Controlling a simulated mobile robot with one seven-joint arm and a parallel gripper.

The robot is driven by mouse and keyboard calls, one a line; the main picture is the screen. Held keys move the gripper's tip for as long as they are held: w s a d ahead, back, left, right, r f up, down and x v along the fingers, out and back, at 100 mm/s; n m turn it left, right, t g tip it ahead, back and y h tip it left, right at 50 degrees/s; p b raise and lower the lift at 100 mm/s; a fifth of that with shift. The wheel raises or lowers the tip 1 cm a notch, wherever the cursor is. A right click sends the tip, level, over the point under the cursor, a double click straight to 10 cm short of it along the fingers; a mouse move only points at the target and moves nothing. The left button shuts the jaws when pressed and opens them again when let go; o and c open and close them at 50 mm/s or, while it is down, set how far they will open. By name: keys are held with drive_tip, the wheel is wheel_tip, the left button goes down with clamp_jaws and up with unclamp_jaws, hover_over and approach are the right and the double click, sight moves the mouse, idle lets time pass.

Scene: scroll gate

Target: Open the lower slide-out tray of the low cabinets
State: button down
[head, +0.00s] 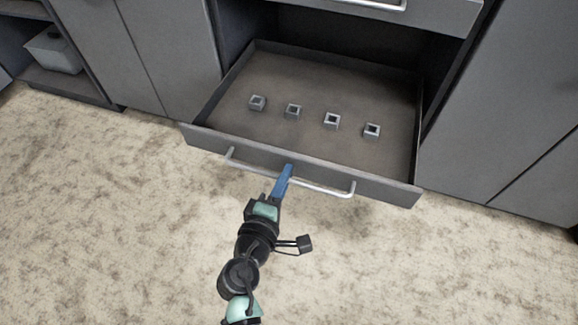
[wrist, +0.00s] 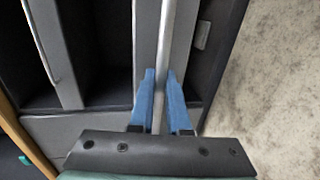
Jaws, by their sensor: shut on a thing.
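The lower slide-out tray (head: 340,72) is pulled well out from the grey cabinets in the head view. Its inside shows, with several small square grey blocks standing in a row, one of them here (head: 332,121). Its bar handle (head: 325,189) runs along the front panel (head: 384,188). My gripper (head: 285,178) is at the middle of the handle, with its blue fingers shut on the bar. In the wrist view the handle bar (wrist: 167,45) passes between the blue fingers of my gripper (wrist: 161,95). The exact finger contact is small in the head view.
An upper drawer with its own handle (head: 380,5) is above the tray. Closed grey cabinet doors stand at left (head: 165,60) and right (head: 500,110). A grey bin (head: 54,50) sits on a low shelf at far left. The speckled floor (head: 110,220) in front is clear.

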drive_tip(key=shift+f+v, duration=0.2)
drive_tip(key=shift+v, duration=0.95)
drive_tip(key=c, duration=0.9)
unclamp_jaws()
drive_tip(key=shift+s, duration=0.1)
drive_tip(key=p+v, duration=0.4)
drive_tip(key=v, duration=0.9)
